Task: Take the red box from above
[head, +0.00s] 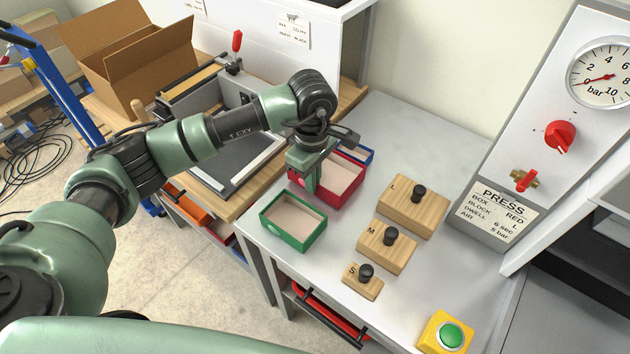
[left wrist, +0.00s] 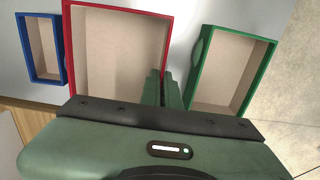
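The red box (head: 347,174) is an open tray with a beige inside, on the grey table between the green and blue boxes. In the left wrist view the red box (left wrist: 118,48) fills the upper middle. My left gripper (head: 308,186) points down at the box's near left side. In the left wrist view the fingers of the left gripper (left wrist: 162,88) are close together, one on each side of the red wall, with that wall between them. The gripper hides part of this wall. My right gripper is in neither view.
The green box (head: 293,222) stands close in front, and the blue box (head: 357,152) close behind. Wooden blocks with black knobs, L (head: 412,205), M (head: 386,247) and S (head: 362,281), stand to the right. A green button (head: 450,335) is at the front right.

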